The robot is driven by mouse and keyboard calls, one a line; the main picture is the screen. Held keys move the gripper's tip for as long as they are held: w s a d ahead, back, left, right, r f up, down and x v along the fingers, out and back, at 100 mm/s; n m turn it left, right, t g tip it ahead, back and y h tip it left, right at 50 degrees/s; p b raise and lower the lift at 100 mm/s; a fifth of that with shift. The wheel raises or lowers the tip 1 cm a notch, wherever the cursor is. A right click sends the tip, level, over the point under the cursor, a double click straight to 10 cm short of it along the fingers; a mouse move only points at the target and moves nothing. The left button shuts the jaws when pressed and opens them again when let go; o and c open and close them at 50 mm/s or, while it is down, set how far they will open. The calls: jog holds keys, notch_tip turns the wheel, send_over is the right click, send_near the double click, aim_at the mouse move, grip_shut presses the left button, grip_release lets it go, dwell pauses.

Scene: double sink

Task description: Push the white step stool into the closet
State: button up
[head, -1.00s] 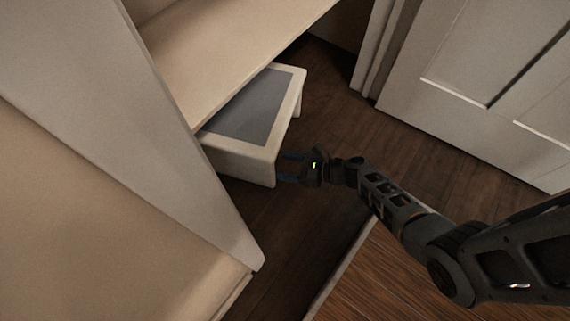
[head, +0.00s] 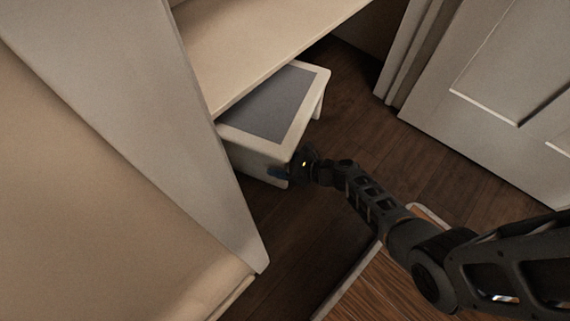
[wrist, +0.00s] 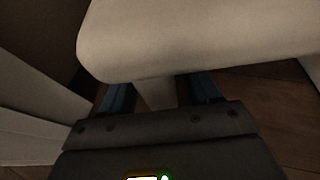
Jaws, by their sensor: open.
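The white step stool (head: 268,151), with a grey top panel, stands upright on the dark wood floor, partly under a beige shelf of the closet. The shelf hides its far left part. My gripper (head: 280,173) is at the stool's near right corner, its blue fingers low by the front side. In the wrist view the stool (wrist: 200,40) fills the top, and a stool leg (wrist: 157,94) stands between the two open blue fingers of my gripper (wrist: 160,92). I cannot tell whether the fingers touch the leg.
The closet shelf (head: 270,45) overhangs the stool. A pale side panel (head: 190,130) stands to the left. A white panelled door (head: 490,100) stands open at the right. Dark floor (head: 370,120) between stool and door is clear.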

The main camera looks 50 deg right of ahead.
grip_shut()
dwell(0.6)
dwell(0.8)
